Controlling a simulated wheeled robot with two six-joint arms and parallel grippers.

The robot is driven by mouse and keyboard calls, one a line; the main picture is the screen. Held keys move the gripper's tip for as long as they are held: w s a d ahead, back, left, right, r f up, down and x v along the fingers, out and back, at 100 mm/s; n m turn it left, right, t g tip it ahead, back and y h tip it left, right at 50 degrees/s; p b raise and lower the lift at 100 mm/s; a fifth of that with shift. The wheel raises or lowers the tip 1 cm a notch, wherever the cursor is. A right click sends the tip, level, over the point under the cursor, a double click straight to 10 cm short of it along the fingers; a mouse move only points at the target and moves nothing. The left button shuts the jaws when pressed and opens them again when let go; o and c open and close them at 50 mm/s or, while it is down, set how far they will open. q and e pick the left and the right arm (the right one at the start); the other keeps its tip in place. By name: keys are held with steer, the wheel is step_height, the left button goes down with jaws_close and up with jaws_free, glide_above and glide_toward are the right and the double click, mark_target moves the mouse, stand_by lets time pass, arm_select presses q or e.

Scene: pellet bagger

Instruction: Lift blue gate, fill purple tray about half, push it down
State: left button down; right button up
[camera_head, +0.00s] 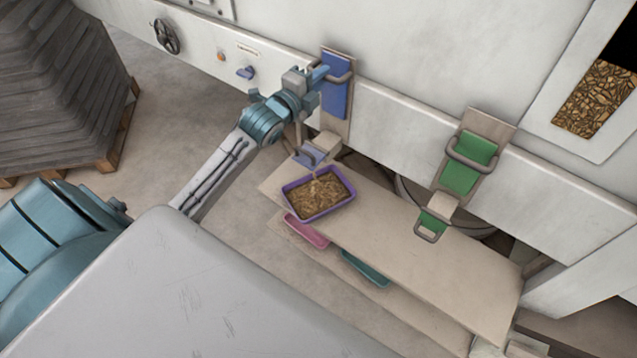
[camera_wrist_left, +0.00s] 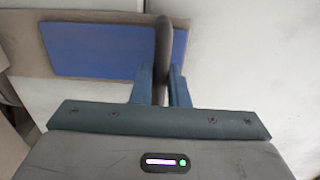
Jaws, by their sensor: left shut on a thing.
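The blue gate (camera_head: 336,100) sits high on its upright backing board, with bare board below it. My left gripper (camera_head: 322,76) is shut on the gate's grey handle. In the left wrist view the fingers (camera_wrist_left: 161,85) close around the dark handle bar (camera_wrist_left: 165,40), with the blue gate (camera_wrist_left: 95,50) behind. The purple tray (camera_head: 292,205) stands on the beige shelf under the blue chute (camera_head: 310,156). Brown pellets (camera_head: 322,192) cover its floor, with the purple rim showing around them. A thin pellet stream shows at the chute mouth. My right gripper is out of view.
A green gate (camera_head: 465,172) with its own chute (camera_head: 432,222) is to the right. A pink tray (camera_head: 307,232) and a teal tray (camera_head: 365,270) lie below the shelf (camera_head: 450,285). The shelf is clear right of the purple tray. A pellet window (camera_head: 595,95) is at upper right.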

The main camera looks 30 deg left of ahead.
arm_select(q)
step_height(320, 180, down, 5)
steer(key=b, duration=0.4)
steer(key=shift+f, duration=0.15)
steer(key=c, duration=1.5)
jaws_free()
steer(key=shift+r+p, duration=0.35)
steer(key=shift+p, duration=0.05)
steer(key=shift+o, duration=1.3)
steer(key=s+p, duration=0.4)
steer(key=s, duration=0.3)
steer(key=shift+a, duration=0.25)
